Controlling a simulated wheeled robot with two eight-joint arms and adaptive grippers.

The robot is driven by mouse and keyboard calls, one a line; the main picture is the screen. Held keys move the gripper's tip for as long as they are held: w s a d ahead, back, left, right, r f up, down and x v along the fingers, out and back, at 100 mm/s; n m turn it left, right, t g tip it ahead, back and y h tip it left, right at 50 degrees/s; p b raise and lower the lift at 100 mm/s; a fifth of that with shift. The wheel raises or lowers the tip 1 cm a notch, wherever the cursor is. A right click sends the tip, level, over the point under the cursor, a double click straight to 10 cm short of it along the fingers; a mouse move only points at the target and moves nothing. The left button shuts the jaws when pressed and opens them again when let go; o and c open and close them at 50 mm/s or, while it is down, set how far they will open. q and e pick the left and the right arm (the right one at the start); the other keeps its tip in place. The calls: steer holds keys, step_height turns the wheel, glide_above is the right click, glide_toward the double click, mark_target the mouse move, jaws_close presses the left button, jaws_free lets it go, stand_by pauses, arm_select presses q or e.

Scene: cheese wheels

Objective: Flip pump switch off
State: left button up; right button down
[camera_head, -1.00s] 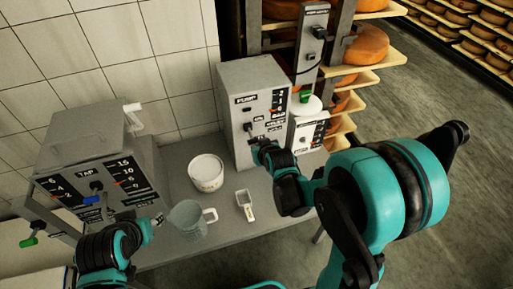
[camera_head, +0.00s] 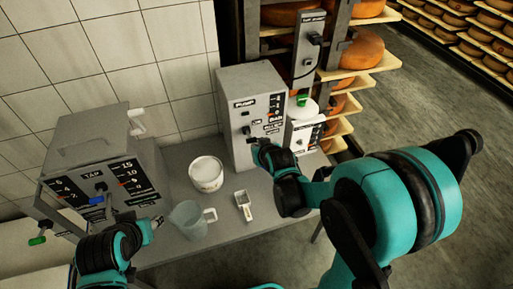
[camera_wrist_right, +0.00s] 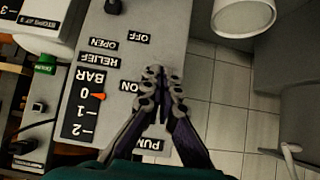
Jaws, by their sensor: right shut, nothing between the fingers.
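The pump (camera_head: 232,90) is a grey box on the table, with PUMP, ON and OFF labels on its front. Its dark switch (camera_head: 247,130) shows on the front face in the head view; its exact position is too small to tell. My right gripper (camera_head: 257,147) is shut and empty, just below the switch in the head view. In the right wrist view the shut fingertips (camera_wrist_right: 160,74) lie over the pump's face (camera_wrist_right: 185,42), beside the ON and OFF labels. The fingers hide the switch there, so contact is unclear. My left gripper (camera_head: 155,224) is near the jug, its jaws unclear.
A clear jug (camera_head: 187,222), a white tub (camera_head: 206,174) and a small scoop (camera_head: 243,205) stand on the grey table (camera_head: 178,180). A tap unit (camera_head: 100,165) is at left. A small white device (camera_head: 303,136) and cheese shelves stand right of the pump.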

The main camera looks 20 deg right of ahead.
arm_select(q)
steer(key=r+p, duration=0.3)
steer(key=r, duration=0.1)
steer(key=shift+s+r, duration=0.2)
arm_select(e)
steer(key=v, duration=1)
steer(key=shift+r, duration=0.5)
steer(key=shift+w, duration=0.1)
arm_select(q)
steer(key=shift+s, duration=0.1)
